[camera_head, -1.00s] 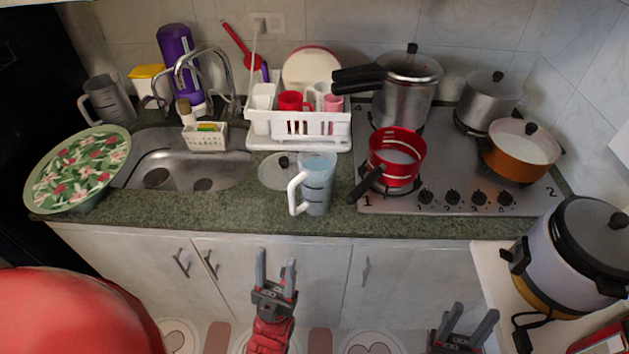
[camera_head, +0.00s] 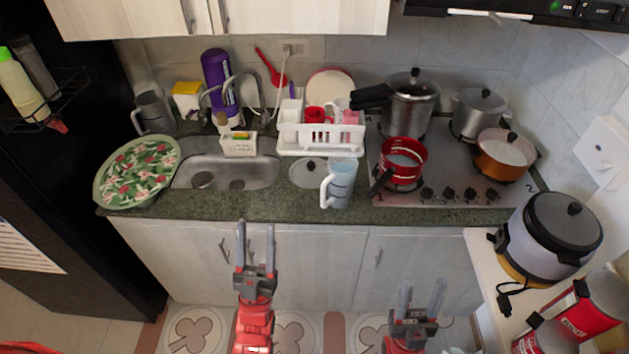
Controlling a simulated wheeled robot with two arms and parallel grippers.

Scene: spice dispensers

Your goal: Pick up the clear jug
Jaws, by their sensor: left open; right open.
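A clear, bluish jug with a white handle (camera_head: 341,184) stands upright near the counter's front edge, between the sink and the stove. Its handle points left. A second, greyer see-through jug (camera_head: 155,112) stands at the back left corner of the counter, behind the floral tray. My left gripper (camera_head: 256,243) is open and empty, in front of the cabinet doors, below and left of the bluish jug. My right gripper (camera_head: 421,298) is open and empty, lower and further right. Neither gripper touches anything.
The green floral tray (camera_head: 137,170) overhangs the counter's left end. A pot lid (camera_head: 307,172) lies beside the bluish jug, and a white dish rack (camera_head: 320,138) stands behind it. A red pot (camera_head: 403,163) sits to its right on the stove. A rice cooker (camera_head: 548,236) stands at right.

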